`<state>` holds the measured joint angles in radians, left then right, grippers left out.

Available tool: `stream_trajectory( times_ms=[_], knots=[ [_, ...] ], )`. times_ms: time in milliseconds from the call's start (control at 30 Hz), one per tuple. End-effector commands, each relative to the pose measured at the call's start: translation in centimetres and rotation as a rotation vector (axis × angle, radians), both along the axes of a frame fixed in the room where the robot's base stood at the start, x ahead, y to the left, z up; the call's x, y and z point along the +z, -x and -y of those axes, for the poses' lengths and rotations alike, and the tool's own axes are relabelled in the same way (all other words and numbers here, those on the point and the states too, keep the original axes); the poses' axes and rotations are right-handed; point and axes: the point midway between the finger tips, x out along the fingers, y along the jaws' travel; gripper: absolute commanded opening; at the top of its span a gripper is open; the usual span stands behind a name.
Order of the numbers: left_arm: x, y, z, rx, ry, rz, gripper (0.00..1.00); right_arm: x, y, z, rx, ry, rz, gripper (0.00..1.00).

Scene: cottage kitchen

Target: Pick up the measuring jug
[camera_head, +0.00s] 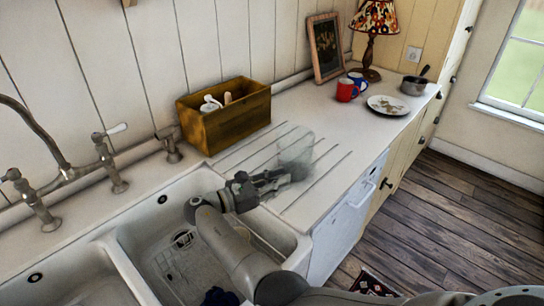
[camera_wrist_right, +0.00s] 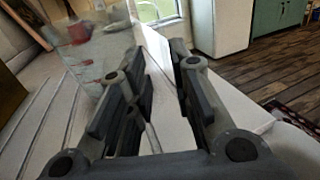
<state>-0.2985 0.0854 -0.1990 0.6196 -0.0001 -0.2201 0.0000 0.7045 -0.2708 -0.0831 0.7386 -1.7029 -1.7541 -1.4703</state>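The measuring jug (camera_head: 297,150) is clear, see-through plastic or glass and stands on the grooved draining board right of the sink. In the right wrist view the jug (camera_wrist_right: 92,68), with red markings, is on the left, partly hidden behind the left-hand finger. My right gripper (camera_head: 283,178) is beside the jug on its near side, low over the board. Its fingers (camera_wrist_right: 160,95) are apart with nothing between them; the jug lies outside the gap. Whether a finger touches the jug I cannot tell. My left gripper is not in view.
A wooden box (camera_head: 225,115) stands by the wall, left of the jug. Farther back are a red mug (camera_head: 346,90), a plate (camera_head: 388,105), a saucepan (camera_head: 414,86), a lamp (camera_head: 372,45) and a picture frame (camera_head: 325,48). The sink (camera_head: 180,265) is at the near side.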

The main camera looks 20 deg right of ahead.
Motion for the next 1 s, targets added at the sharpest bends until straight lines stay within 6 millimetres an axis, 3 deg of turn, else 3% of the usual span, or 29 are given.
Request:
stream_trajectory(
  times_ms=[200,367,500,700,1000],
  knots=[
    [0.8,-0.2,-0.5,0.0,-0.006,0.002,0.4,0.2,-0.1,2.6,-0.005,0.003,-0.003,0.21],
    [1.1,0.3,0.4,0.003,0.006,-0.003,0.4,0.1,-0.3,5.0,-0.004,0.001,-0.003,0.21],
    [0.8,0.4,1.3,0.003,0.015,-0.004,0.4,-0.1,-0.5,6.3,-0.004,0.002,-0.002,0.21],
    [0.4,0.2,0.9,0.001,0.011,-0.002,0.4,-0.1,-0.9,9.3,-0.004,0.001,-0.002,0.21],
    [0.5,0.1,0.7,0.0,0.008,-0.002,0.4,-0.1,-1.1,10.7,-0.002,0.0,-0.002,0.21]
  ],
)
